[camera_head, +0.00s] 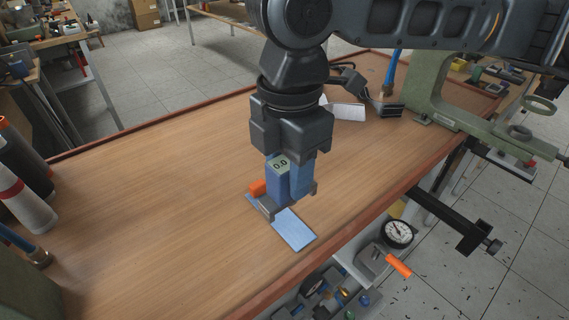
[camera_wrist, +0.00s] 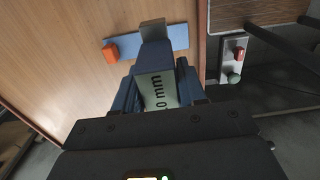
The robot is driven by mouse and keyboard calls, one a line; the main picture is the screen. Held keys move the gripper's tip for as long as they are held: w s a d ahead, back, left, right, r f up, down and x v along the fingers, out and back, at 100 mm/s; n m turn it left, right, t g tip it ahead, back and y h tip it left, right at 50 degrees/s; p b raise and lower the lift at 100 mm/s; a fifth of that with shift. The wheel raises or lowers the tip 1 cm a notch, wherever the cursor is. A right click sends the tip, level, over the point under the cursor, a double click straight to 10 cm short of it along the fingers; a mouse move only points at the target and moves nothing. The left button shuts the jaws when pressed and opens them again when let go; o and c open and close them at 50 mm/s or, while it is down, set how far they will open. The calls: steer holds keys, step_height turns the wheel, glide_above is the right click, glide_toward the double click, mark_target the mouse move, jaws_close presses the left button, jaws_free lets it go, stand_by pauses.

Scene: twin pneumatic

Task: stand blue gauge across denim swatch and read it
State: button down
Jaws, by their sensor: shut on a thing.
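The blue gauge (camera_head: 278,187) is upright in my gripper (camera_head: 292,180), with its display facing the head camera and showing "0.0". In the wrist view the gauge (camera_wrist: 155,56) shows part of its display, reading ".0 mm". The light-blue denim swatch (camera_head: 294,231) lies flat on the bench under the gauge's grey foot, which crosses it. The swatch also shows on both sides of the gauge in the wrist view (camera_wrist: 178,43). An orange block (camera_head: 258,188) sits at the swatch's far left end. I cannot tell whether the foot touches the cloth.
The wooden bench (camera_head: 150,180) is clear to the left of the gauge. Bottles (camera_head: 22,205) stand at the left edge. A green vise-like frame (camera_head: 430,90) and white cards (camera_head: 348,112) are at the back right. A dial gauge (camera_head: 398,233) sits below the front edge.

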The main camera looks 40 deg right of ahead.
mark_target(288, 200)
steer(key=shift+r, duration=0.1)
steer(key=shift+f+b, duration=1.45)
steer(key=shift+f, duration=1.15)
steer(key=shift+f, duration=0.45)
steer(key=c, duration=0.6)
jaws_free()
steer(key=shift+o, duration=0.2)
steer(key=shift+r, duration=3.9)
steer(key=shift+s, duration=0.1)
